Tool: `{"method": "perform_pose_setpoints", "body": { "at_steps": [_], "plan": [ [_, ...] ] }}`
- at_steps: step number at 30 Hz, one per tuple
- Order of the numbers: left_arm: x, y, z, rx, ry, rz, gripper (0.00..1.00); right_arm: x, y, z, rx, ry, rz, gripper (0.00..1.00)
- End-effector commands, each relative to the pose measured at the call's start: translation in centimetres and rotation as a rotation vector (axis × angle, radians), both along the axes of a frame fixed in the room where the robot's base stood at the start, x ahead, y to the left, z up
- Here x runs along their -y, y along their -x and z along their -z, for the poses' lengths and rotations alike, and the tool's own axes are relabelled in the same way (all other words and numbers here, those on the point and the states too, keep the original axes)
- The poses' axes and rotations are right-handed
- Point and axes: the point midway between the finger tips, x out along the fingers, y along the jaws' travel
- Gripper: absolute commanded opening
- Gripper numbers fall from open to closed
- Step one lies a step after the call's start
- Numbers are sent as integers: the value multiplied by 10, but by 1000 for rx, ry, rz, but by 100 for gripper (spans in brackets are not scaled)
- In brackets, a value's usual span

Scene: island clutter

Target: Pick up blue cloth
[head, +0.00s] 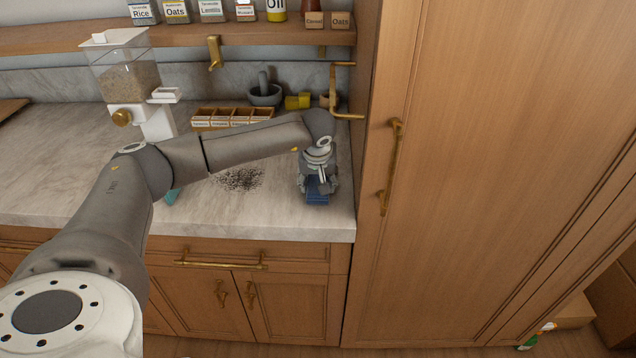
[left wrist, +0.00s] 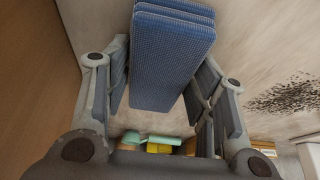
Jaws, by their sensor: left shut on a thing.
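The blue cloth (head: 317,197) is a folded, layered piece with a fine check texture at the right end of the marble counter. It fills the top middle of the left wrist view (left wrist: 168,55). My left gripper (head: 318,180) points down over it and is shut on it, with one finger on each side of the cloth in the left wrist view (left wrist: 160,90). I cannot tell whether the cloth still touches the counter. My right gripper is in neither view.
Dark crumbs (head: 240,179) lie on the counter (head: 260,215) left of the cloth. A wooden divided box (head: 232,118), a mortar (head: 265,95) and a grain dispenser (head: 125,80) stand behind. A tall wooden cabinet (head: 470,180) closes off the right.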

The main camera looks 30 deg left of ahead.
Motion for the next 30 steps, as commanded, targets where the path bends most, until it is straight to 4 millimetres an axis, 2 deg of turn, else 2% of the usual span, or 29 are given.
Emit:
{"method": "perform_pose_setpoints", "body": {
  "at_steps": [10,17,23,30],
  "plan": [
    [0,0,-2,1,-1,0,28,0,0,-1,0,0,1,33],
    [1,0,-20,1,0,1,28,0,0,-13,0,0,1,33],
    [18,28,-17,-1,-1,5,28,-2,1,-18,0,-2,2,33],
    [49,76,-16,-1,0,6,28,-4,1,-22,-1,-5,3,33]
  ]
}}
